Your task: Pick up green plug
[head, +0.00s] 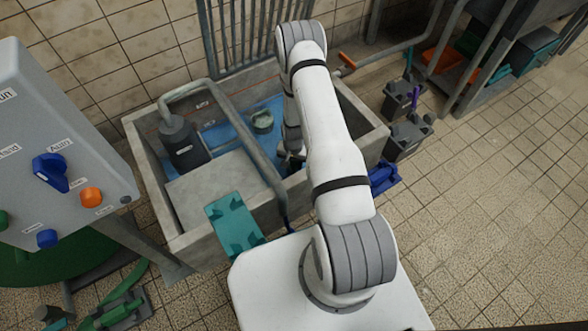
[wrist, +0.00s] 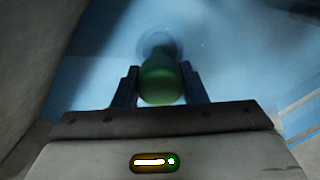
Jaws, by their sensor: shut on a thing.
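The green plug (wrist: 162,82) shows in the wrist view as a rounded green body between the two dark fingers of my gripper (wrist: 160,75). My gripper is shut on it. A paler round shape lies just beyond the plug, against the blue basin floor or water; I cannot tell whether the plug touches it. In the head view my gripper (head: 293,160) is low inside the concrete basin (head: 190,225), partly hidden by my arm and a grey pipe. I cannot make out the plug in the head view.
A grey pipe (head: 245,135) crosses over the basin beside my arm. A dark cylinder (head: 180,140) and a grey-green round object (head: 262,121) stand in the basin. A teal tray (head: 232,222) lies at the front rim. A control box (head: 60,150) stands at left. Tiled floor at right is largely open.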

